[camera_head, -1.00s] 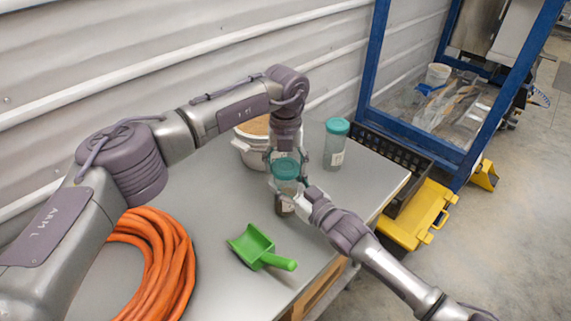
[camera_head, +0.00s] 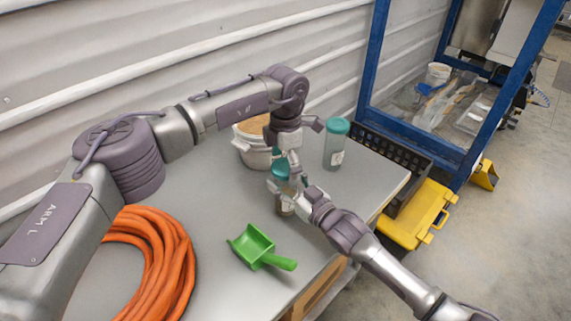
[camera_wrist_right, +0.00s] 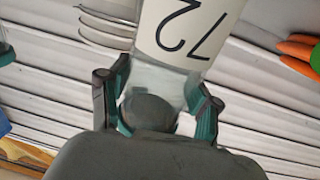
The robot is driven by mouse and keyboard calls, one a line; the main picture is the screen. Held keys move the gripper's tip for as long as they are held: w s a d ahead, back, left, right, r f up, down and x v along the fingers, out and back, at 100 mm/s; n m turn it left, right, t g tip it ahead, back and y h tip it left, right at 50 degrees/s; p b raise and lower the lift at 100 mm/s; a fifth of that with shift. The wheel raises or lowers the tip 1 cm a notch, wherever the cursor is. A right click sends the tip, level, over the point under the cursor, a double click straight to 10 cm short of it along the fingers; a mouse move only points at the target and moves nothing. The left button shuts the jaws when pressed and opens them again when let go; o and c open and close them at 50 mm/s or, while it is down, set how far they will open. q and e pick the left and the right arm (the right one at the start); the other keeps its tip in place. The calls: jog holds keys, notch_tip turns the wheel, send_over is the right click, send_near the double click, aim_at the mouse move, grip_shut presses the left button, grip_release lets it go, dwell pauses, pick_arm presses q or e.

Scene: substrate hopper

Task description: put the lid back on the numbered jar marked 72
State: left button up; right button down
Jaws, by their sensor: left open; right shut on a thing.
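The jar marked 72 (camera_head: 285,204) stands on the table, largely hidden by my grippers. Its label reads 72, upside down, in the right wrist view (camera_wrist_right: 185,30). A teal lid (camera_head: 280,170) sits at the jar's top, partly covered by my left gripper; I cannot tell how well it is seated. My left gripper (camera_head: 287,166) is open at the lid, pointing down from above. My right gripper (camera_head: 295,199) is shut on the jar from the right front, and its fingers flank the jar in the right wrist view (camera_wrist_right: 158,95).
Another teal-lidded jar (camera_head: 335,148) stands behind to the right. A white tub (camera_head: 252,152) is behind my left gripper. A green scoop (camera_head: 258,248) and an orange hose coil (camera_head: 160,262) lie in front. A black crate (camera_head: 395,152) and yellow case (camera_head: 416,217) are beyond the right edge.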

pick_arm(q)
notch_tip(320, 180, up, 12)
dwell(0.6)
pick_arm(e)
jog(key=shift+c, duration=0.8)
grip_release()
jog(key=v, duration=1.2)
pick_arm(q)
jog(key=shift+f, duration=0.1)
pick_arm(e)
jog(key=shift+d, duration=0.1)
